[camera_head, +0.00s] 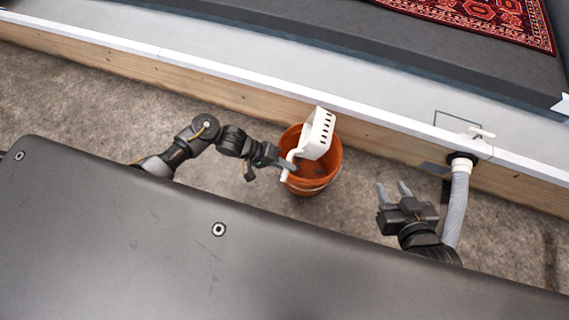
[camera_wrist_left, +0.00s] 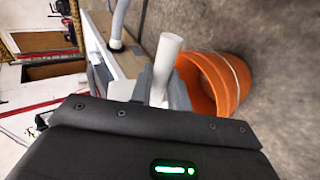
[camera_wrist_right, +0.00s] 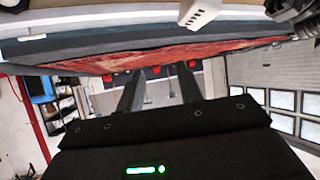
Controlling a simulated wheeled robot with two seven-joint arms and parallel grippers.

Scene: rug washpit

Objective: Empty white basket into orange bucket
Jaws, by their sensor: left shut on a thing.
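The white basket (camera_head: 318,133), with dark slots in its side, is tilted over the orange bucket (camera_head: 330,172). My left gripper (camera_head: 286,164) is shut on the basket's white handle, which also shows between the fingers in the left wrist view (camera_wrist_left: 169,52). The bucket stands upright on the floor and shows at the right of that view (camera_wrist_left: 238,75). Some small dark spots show inside the bucket; I cannot tell what they are. The basket's inside is hidden. My right gripper (camera_head: 394,190) is open and empty, to the right of the bucket. The basket shows in the right wrist view (camera_wrist_right: 201,12).
A wooden-sided pit edge with a white rim (camera_head: 215,72) runs just behind the bucket. A grey hose (camera_head: 456,205) comes out of it beside my right gripper. A red patterned rug (camera_head: 490,18) lies beyond. Bare concrete floor lies left and right of the bucket.

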